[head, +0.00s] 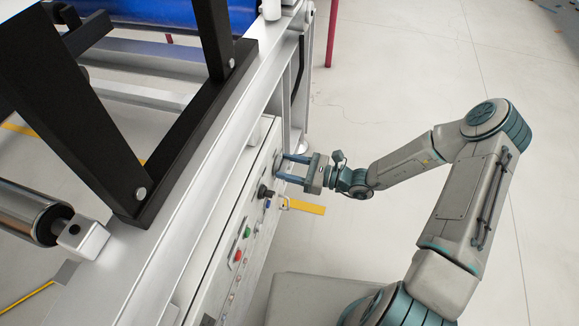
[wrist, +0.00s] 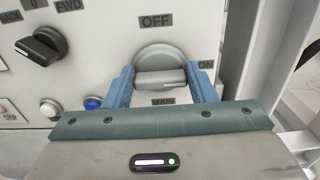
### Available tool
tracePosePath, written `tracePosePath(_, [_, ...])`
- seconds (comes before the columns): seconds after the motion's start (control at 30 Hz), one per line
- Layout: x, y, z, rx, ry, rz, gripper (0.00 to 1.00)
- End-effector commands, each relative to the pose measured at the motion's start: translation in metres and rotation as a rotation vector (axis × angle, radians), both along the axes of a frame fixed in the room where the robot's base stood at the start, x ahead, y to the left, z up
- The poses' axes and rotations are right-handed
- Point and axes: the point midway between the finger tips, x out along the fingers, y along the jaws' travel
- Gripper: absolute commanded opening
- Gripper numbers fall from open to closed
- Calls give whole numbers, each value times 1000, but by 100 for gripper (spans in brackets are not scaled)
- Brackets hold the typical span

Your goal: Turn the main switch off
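The main switch (wrist: 160,76) is a grey round knob with a bar handle on the white panel, in the wrist view. Its handle lies horizontally, with the ON label to its right, OFF above and MAIN below. My gripper (wrist: 160,70) is open, its two blue fingers on the left and right of the knob, near the handle's ends. I cannot tell whether they touch it. In the head view my gripper (head: 283,167) reaches the far end of the panel, and the switch is hidden there.
A black selector knob (wrist: 36,46), a white button (wrist: 50,108) and a blue button (wrist: 93,102) sit left of the switch. Green (head: 247,232) and red (head: 238,255) buttons are nearer on the panel. A metal frame post (wrist: 238,50) stands to the right. The floor beside the panel is clear.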

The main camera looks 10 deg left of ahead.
Motion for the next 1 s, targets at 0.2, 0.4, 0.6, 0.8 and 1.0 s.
tracePosePath(0.2, [0, 0, 0, 0, -1, -1, 28])
tracePosePath(0.4, [0, 0, 1, -4, -29, -1, 28])
tracePosePath(0.6, [-1, 0, 1, -16, -122, 0, 28])
tracePosePath(0.8, [-2, 0, 1, -40, -283, -1, 28])
tracePosePath(1.0, [-2, 0, 0, -67, -472, -1, 28])
